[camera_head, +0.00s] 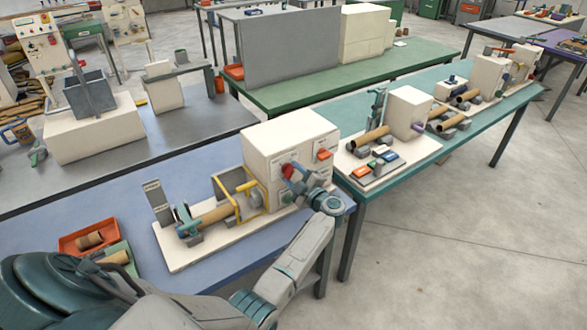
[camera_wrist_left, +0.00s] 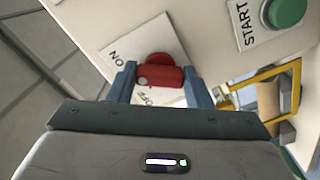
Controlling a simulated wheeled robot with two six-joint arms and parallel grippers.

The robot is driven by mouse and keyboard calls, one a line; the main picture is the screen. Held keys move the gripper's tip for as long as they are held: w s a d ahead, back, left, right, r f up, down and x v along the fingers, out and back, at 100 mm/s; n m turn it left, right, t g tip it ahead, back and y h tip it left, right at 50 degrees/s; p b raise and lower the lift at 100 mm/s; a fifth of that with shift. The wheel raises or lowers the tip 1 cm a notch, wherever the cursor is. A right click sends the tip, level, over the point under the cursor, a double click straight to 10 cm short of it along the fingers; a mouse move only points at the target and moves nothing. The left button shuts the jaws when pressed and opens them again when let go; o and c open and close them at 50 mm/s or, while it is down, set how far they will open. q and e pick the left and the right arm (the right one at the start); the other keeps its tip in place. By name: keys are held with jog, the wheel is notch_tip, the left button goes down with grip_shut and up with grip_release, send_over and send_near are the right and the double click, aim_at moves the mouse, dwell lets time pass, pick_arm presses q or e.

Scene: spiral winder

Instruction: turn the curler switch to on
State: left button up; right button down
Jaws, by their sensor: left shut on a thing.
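The curler switch is a red knob (camera_head: 287,170) on the front of the cream machine housing (camera_head: 265,140). In the left wrist view the red knob (camera_wrist_left: 158,73) sits on a white plate (camera_wrist_left: 142,42) marked ON and OFF. ON shows at the upper left of the knob, and OFF shows below it, partly covered. My left gripper (camera_head: 293,175) is at the housing front. Its two blue fingers (camera_wrist_left: 160,80) stand on either side of the knob and are shut on it. I cannot tell which label the knob points to. My right gripper is not in view.
A green button (camera_wrist_left: 287,10) beside a START label is close to the switch. A yellow guard frame (camera_head: 240,197) and a cardboard tube (camera_head: 214,215) are left of the housing. An orange tray (camera_head: 72,244) lies on the blue table (camera_head: 150,205). Another bench (camera_head: 440,140) stands to the right.

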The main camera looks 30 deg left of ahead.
pick_arm(q)
jog(key=shift+m+p, duration=0.5)
jog(key=shift+m, duration=0.2)
jog(key=shift+f, duration=0.1)
jog(key=o, duration=1)
